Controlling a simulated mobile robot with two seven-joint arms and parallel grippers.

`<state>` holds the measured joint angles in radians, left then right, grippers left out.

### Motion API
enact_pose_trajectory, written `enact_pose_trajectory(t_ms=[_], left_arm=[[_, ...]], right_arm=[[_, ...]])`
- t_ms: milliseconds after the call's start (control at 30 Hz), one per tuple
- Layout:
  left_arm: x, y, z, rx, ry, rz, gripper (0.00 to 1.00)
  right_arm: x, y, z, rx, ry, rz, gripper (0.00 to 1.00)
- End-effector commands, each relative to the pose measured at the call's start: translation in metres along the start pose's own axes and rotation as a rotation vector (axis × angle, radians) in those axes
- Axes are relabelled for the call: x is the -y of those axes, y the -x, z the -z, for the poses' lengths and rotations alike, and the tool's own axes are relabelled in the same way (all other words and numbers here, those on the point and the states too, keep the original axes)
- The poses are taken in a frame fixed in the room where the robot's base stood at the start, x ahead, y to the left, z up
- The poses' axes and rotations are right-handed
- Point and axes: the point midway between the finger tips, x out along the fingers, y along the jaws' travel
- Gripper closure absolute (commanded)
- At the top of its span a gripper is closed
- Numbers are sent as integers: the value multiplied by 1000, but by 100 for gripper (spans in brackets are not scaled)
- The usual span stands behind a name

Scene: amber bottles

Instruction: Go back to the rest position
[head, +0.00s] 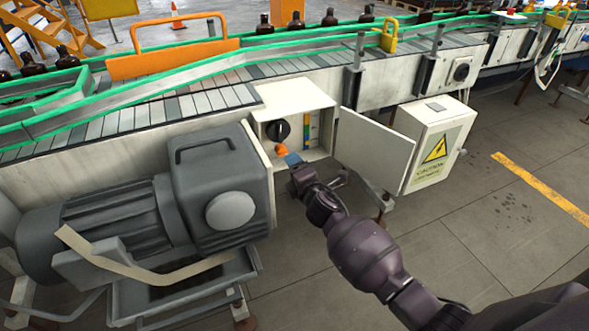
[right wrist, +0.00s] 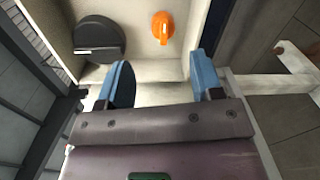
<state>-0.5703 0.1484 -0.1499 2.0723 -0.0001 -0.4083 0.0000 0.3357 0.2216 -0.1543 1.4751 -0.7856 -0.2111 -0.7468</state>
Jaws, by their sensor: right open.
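My right gripper (head: 293,161) is in front of the open control box (head: 290,97) on the side of the conveyor. In the right wrist view its two blue fingers (right wrist: 160,84) stand wide apart with nothing between them. Inside the box are a black round knob (head: 278,131) and an orange switch (head: 281,150) below it. The wrist view shows the black knob (right wrist: 98,40) to the left and the orange switch (right wrist: 163,27) beyond the gap between the fingers. The fingers look apart from both. My left gripper is not in view.
The box door (head: 372,148) stands open to the right of my right gripper. A white caution box (head: 436,135) is further right. A grey motor (head: 130,205) fills the left. Several amber bottles (head: 330,17) stand along the conveyor (head: 190,103). The floor at right is clear.

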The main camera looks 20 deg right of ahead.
Motion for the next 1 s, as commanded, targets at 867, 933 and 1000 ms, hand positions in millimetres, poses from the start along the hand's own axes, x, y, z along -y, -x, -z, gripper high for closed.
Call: enact_pose_trajectory(t_ms=[867,933,1000], left_arm=[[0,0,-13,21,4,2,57],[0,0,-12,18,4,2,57],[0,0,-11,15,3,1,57]], right_arm=[[-30,26,4,-4,-750,11,40],[-24,41,6,-1,-870,33,40],[-16,57,7,5,-976,58,40]])
